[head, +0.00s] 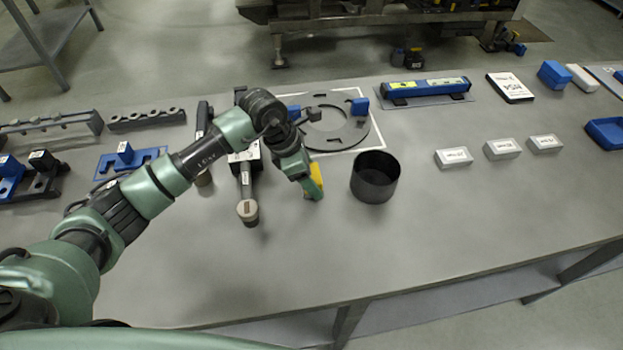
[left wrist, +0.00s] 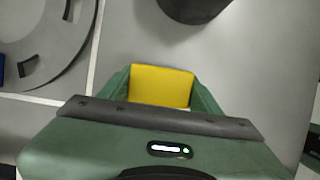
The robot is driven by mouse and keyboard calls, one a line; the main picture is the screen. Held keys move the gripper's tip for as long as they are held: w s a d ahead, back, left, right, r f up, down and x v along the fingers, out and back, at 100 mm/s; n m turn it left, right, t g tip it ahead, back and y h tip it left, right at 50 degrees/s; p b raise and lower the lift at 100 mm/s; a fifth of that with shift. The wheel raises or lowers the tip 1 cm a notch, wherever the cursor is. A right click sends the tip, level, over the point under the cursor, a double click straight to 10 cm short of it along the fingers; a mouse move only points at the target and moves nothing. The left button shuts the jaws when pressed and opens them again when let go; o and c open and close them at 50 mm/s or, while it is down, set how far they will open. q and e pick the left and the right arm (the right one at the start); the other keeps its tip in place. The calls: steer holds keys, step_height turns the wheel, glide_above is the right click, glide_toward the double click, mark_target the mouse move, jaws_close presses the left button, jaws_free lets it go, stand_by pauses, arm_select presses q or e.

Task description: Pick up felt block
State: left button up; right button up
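A yellow block (left wrist: 160,87), which I take to be the felt block, sits between the two green fingers of my left gripper in the left wrist view. The fingers meet its two sides. In the head view the left gripper (head: 313,188) points down at the bench, left of a black round cup, and the yellow block (head: 316,174) shows at its fingers. I cannot tell whether the block touches the bench or is lifted. My right gripper is not in view.
The black cup (head: 375,178) stands close to the right of the gripper. A dark ring plate (head: 352,134) lies behind it. A tool with a pale round end (head: 247,210) lies to the left. Small grey boxes (head: 453,157) stand at right. The bench front is clear.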

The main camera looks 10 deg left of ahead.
arm_select(q)
steer(key=shift+c, duration=0.8)
steer(key=shift+r, duration=0.15)
steer(key=shift+r, duration=0.25)
step_height(320, 180, up, 19)
steer(key=b, duration=0.4)
steer(key=shift+r, duration=0.2)
